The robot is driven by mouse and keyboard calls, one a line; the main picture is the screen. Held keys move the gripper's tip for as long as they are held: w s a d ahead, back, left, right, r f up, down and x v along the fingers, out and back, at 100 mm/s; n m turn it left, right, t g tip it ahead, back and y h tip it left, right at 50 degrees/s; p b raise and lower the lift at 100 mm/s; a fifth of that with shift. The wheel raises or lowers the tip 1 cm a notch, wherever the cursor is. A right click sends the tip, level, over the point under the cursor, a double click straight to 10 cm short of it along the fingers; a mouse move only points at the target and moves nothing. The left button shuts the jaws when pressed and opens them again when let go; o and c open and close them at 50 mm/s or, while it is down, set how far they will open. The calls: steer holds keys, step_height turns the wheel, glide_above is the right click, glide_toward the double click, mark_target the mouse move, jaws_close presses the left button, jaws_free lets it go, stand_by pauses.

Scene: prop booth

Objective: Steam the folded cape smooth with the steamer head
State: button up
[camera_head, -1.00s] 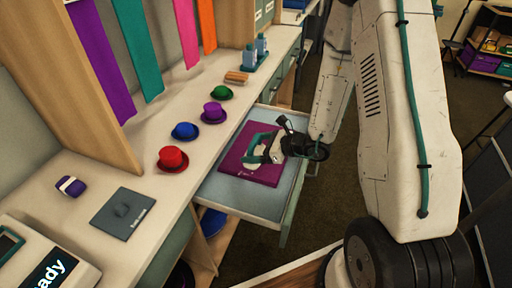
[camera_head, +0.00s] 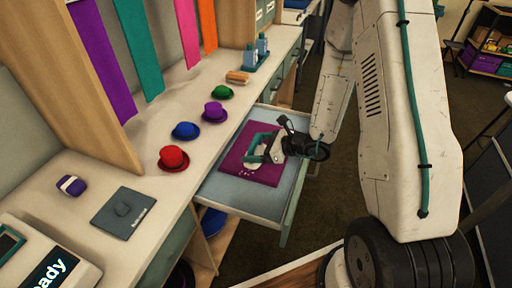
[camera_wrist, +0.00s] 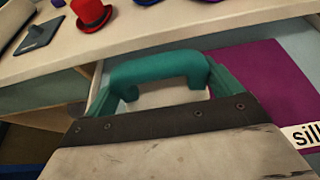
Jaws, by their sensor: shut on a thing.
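The folded cape (camera_head: 236,163) is a flat purple square lying in the open drawer. It also shows in the wrist view (camera_wrist: 255,75), with a white label reading "sil" cut off at the right edge. My gripper (camera_head: 263,150) is over the cape and shut on the steamer head, whose teal handle (camera_wrist: 160,67) arches across the wrist view. The steamer's underside is hidden, so I cannot tell whether it touches the cape. Small whitish specks show on the cape at its near side.
The drawer (camera_head: 230,200) stands out from the counter (camera_head: 75,165). Red (camera_head: 173,158), blue (camera_head: 185,130), purple (camera_head: 213,112) and green (camera_head: 222,92) hats line the counter's edge. A grey plate (camera_head: 123,213), a purple wrapped item (camera_head: 71,185) and a "ready" display box (camera_head: 45,260) are nearer.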

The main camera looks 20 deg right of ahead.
steer(key=shift+r, duration=0.1)
step_height(320, 180, up, 15)
stand_by(0.9)
stand_by(0.4)
